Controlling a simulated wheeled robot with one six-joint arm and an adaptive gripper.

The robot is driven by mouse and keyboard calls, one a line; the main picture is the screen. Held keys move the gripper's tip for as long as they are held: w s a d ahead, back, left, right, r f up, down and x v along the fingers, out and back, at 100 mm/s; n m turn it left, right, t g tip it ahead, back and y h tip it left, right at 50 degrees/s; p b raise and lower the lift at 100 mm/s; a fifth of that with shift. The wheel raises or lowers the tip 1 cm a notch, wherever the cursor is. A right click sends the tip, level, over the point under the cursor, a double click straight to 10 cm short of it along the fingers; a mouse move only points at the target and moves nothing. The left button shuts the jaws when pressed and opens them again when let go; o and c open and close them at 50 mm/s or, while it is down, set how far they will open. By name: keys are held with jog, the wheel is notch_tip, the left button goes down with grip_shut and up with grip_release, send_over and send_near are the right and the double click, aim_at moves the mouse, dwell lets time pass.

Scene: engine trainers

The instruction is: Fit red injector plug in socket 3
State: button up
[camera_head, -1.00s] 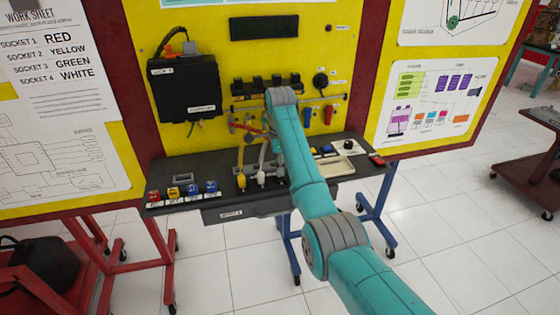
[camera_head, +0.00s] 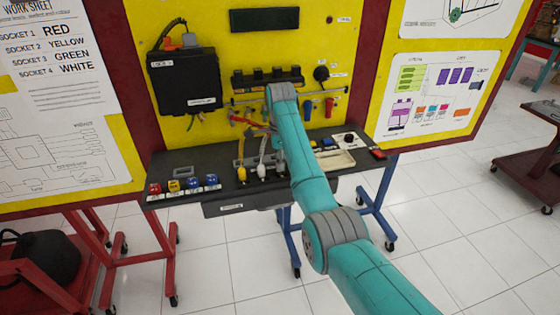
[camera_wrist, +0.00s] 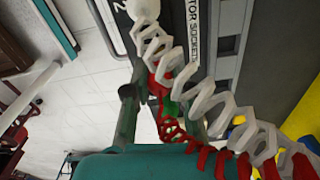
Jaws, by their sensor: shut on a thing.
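My gripper (camera_wrist: 160,95) is shut on the red injector plug (camera_wrist: 163,76) in the wrist view. Its red coiled cord (camera_wrist: 205,158) runs to the lower right, and a white coiled cord crosses in front, hiding part of the plug. A small green patch shows between the fingers. The socket block (camera_wrist: 207,50), with the number 2 and part of a label visible, lies just beyond the fingers. Socket 3 cannot be made out, and I cannot tell whether the plug touches a socket.
A yellow plug (camera_head: 241,172) and a white plug (camera_head: 262,165) stand upright at the sockets, left of my arm. Small red, yellow and blue parts line the bench's left end. A pale tray (camera_head: 333,161) lies at right. A black box (camera_head: 184,80) hangs on the yellow panel.

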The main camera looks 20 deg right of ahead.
jog(key=shift+f, duration=0.7)
dwell(0.4)
jog(key=o, duration=0.7)
jog(key=shift+r, duration=0.15)
jog(key=shift+r, duration=2.6)
jog(key=o, duration=0.5)
jog(key=shift+o, duration=0.2)
jog(key=shift+f, duration=0.1)
